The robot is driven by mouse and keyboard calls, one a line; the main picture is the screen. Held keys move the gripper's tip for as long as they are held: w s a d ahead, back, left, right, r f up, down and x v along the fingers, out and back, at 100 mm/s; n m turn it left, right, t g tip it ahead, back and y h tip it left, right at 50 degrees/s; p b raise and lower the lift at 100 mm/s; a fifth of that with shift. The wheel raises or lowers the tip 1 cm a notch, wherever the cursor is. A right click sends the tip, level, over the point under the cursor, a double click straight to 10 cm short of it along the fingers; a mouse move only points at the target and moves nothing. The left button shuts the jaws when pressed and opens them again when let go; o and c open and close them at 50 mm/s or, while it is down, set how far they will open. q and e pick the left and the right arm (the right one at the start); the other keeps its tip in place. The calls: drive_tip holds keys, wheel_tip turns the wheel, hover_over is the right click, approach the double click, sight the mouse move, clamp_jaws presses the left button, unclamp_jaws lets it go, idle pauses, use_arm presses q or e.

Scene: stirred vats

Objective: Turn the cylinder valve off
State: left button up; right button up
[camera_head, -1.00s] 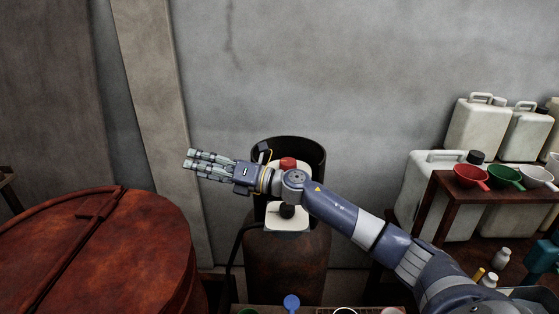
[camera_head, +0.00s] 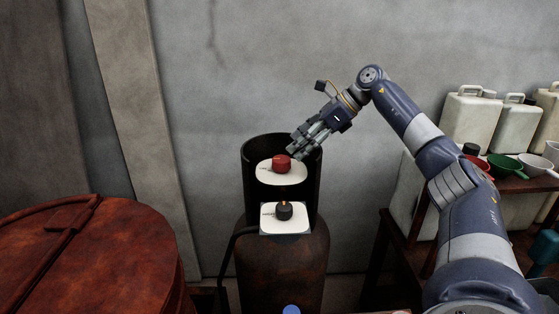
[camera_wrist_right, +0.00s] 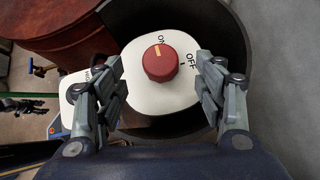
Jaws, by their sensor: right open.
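The red valve knob (camera_head: 281,163) sits on a white plate (camera_head: 268,179) inside the dark open collar (camera_head: 256,151) at the top of the rusty cylinder (camera_head: 280,265). In the right wrist view the knob (camera_wrist_right: 160,64) has a pale mark that points to the word ON; OFF is printed to its right. My right gripper (camera_head: 299,146) is open and reaches down from the upper right at the collar. In the wrist view its fingers (camera_wrist_right: 160,72) are apart, one on each side of the knob, and do not appear to touch it. My left gripper is out of view.
A black knob (camera_head: 284,210) on a second white plate (camera_head: 269,226) is at the front, below the collar. A rusty round vat (camera_head: 120,245) stands at left. White jugs (camera_head: 468,121) and red and green bowls (camera_head: 505,165) are on the right.

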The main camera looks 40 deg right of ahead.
sight(281, 158)
drive_tip(key=p+x, duration=0.1)
drive_tip(key=x, duration=0.6)
drive_tip(key=shift+w+a+f, duration=0.15)
drive_tip(key=shift+w+f, duration=0.1)
drive_tip(key=shift+f, duration=0.05)
drive_tip(key=c, duration=1.1)
